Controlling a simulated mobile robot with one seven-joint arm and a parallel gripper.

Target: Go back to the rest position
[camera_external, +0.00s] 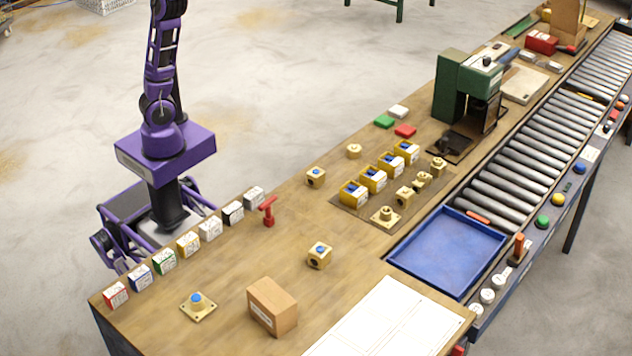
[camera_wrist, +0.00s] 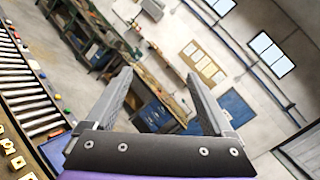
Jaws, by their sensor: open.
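In the wrist view my gripper (camera_wrist: 161,76) is open, with its two fingers spread wide and nothing between them. It faces out across the room, away from the nearby work surface. In the external view my purple arm (camera_external: 163,70) stands upright behind the workbench (camera_external: 235,290) and runs out of the top edge, so its end is hidden there. Brass parts with blue marks, such as the square flange (camera_external: 197,306) and the block (camera_external: 319,256), lie on the bench. The green drill press (camera_external: 466,90) stands farther back.
A row of small labelled boxes (camera_external: 188,243) and a red T-shaped tool (camera_external: 268,211) line the bench edge near my base. A cardboard box (camera_external: 272,306) stands in front. A blue tray (camera_external: 447,252) sits by the roller conveyor (camera_external: 533,150). Floor left of my base is mostly clear.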

